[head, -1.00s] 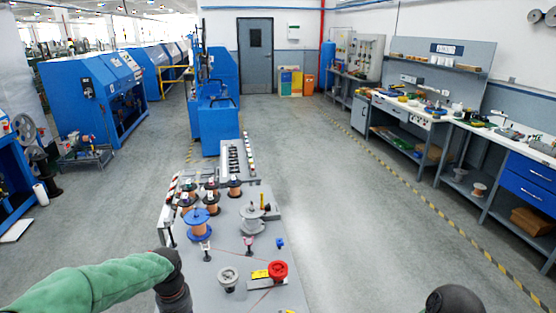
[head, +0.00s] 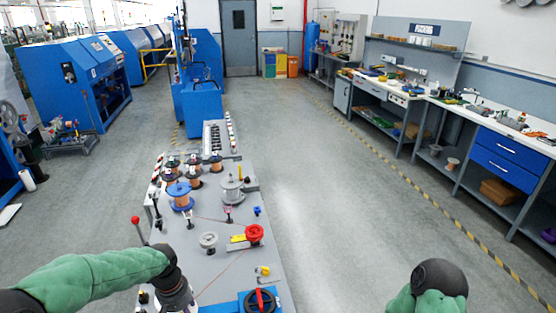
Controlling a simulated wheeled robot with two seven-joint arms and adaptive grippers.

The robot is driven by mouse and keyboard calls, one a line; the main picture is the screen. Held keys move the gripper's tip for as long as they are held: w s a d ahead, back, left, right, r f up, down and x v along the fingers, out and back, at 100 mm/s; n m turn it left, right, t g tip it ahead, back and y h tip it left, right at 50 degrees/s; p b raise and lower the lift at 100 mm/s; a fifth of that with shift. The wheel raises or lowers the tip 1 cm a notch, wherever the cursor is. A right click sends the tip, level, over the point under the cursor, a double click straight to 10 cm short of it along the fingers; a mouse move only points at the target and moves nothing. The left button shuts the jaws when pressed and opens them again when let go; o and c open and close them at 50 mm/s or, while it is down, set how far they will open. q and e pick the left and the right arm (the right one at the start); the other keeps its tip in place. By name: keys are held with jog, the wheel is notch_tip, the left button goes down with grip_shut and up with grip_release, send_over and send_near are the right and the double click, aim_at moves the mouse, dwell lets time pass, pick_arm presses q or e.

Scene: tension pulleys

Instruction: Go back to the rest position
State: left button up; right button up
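My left arm in its green sleeve comes in from the left in the head view and reaches over the near left edge of the grey machine table (head: 210,262). Its wrist points down there, and the fingers are hidden or cut off by the lower frame edge. My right arm shows only as a dark joint and green sleeve at the bottom right, clear of the table; its gripper is out of the picture. On the table stand a blue spool (head: 180,196), a grey spool (head: 231,190), a grey pulley (head: 208,240) and a red pulley (head: 254,234).
Several copper spools (head: 193,175) stand at the table's far end. A red-knobbed lever (head: 136,220) rises at its left edge. A black handwheel on a blue base (head: 260,301) is at the near end. Workbenches (head: 480,140) line the right wall. The floor between is clear.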

pick_arm(q)
jog(key=shift+m+h, duration=0.3)
jog(key=shift+h, duration=0.6)
jog(key=s+d+f, duration=0.1)
jog(key=f, duration=0.2)
jog(key=d+f, duration=0.2)
jog(key=f, duration=0.1)
jog(key=s+d+f, duration=0.1)
jog(key=d+f, duration=0.1)
jog(key=f, duration=0.1)
jog(key=shift+s+d+f, duration=0.2)
jog(key=shift+s+f, duration=0.15)
jog(key=s+d+f, duration=0.5)
jog(key=s+f, duration=0.2)
jog(key=f, duration=0.1)
jog(key=s+d+f+h+b, duration=0.1)
jog(key=s+d+f, duration=0.5)
jog(key=s+f, duration=0.1)
jog(key=shift+s+f+m+h, duration=0.3)
jog(key=shift+f+m, duration=0.1)
jog(key=shift+f, duration=0.3)
